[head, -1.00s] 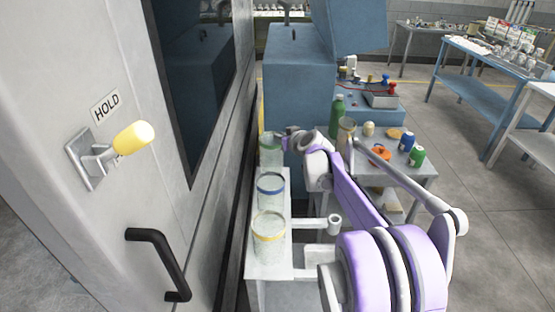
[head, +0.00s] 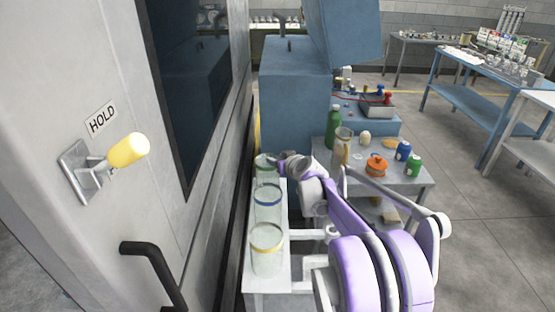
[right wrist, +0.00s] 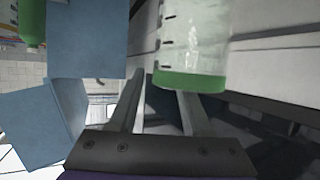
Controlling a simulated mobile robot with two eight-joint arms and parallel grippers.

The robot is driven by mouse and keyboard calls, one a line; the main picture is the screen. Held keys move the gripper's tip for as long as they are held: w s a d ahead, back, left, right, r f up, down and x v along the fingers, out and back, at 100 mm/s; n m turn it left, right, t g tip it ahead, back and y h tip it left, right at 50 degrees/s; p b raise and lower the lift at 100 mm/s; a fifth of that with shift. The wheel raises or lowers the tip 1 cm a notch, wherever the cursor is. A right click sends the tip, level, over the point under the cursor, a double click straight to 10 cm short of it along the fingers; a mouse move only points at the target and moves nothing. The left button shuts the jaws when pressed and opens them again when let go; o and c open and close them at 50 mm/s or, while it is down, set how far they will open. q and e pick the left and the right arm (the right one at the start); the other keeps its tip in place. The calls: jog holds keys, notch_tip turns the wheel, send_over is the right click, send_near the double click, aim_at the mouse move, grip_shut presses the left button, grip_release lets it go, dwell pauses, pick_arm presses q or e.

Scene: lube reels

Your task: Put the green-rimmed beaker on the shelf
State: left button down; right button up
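The green-rimmed beaker (head: 266,172) is clear glass and stands upright at the far end of a white narrow bench (head: 268,285). My right gripper (head: 278,160) is beside its rim, on the right, in the head view. In the right wrist view the beaker (right wrist: 195,40) appears with its green rim towards the gripper. The two fingers of my right gripper (right wrist: 160,90) are spread apart; the beaker hides the tip of one. I cannot tell whether a finger touches the glass. My left gripper is out of view. I cannot tell which surface is the shelf.
The grey machine wall (head: 110,60) is close on the left. A grey table (head: 405,182) with bottles and an orange pot (head: 376,167) is on the right.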

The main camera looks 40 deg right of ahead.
jog(key=v, duration=1.2)
dwell(0.6)
